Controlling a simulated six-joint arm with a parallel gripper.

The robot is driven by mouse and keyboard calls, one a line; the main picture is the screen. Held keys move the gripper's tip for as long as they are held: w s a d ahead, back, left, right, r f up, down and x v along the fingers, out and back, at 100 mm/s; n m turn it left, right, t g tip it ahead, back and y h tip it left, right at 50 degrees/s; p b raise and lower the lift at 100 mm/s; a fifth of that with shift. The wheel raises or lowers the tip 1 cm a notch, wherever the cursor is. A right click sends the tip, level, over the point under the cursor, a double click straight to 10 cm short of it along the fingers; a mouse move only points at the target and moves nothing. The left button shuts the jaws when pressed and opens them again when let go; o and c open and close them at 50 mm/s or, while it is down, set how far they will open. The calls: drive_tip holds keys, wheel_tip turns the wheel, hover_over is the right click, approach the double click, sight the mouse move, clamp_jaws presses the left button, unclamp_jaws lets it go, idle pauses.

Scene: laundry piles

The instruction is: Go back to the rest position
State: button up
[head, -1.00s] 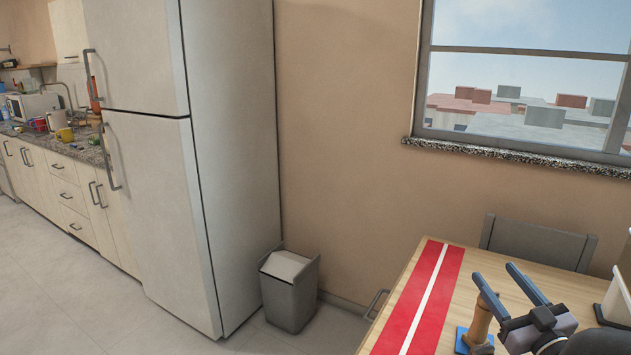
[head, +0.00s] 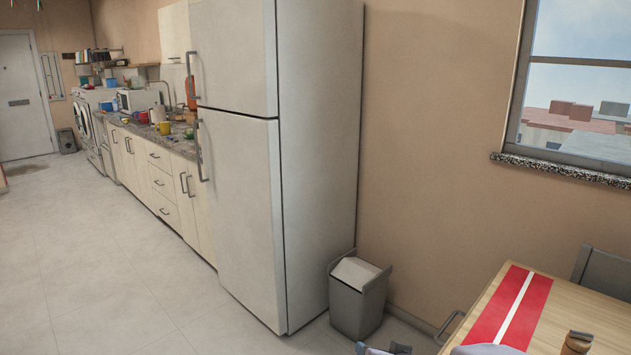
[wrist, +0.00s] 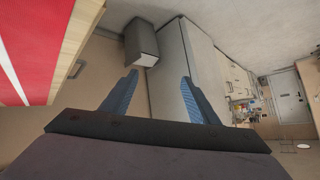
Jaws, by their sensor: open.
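My gripper (head: 382,350) shows only as fingertips at the bottom edge of the head view, in front of the table's left side. In the wrist view, my gripper (wrist: 158,88) has its two blue fingers spread wide apart, with nothing between them. It is open and empty, pointing toward the bin and fridge. The rest of the arm is mostly cut off by the bottom of the head view.
A wooden table (head: 572,312) with a red-and-white runner (head: 487,318) is at the lower right. A wooden object (head: 577,343) is on it. A grey bin (head: 357,305) stands beside the fridge (head: 240,190). Open floor (head: 110,270) lies at left.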

drive_tip(key=s+a+f+g, duration=0.55)
drive_tip(key=s+f, duration=0.25)
drive_tip(key=s, duration=0.5)
drive_tip(key=s+d+r+n+g+h, duration=0.15)
drive_tip(key=s+d+g, duration=0.4)
drive_tip(key=s, duration=0.65)
wheel_tip(320, 180, up, 17)
drive_tip(key=n+p, duration=0.1)
drive_tip(key=p, duration=1.6)
drive_tip(key=shift+s+d+r, duration=0.15)
drive_tip(key=shift+d, duration=0.2)
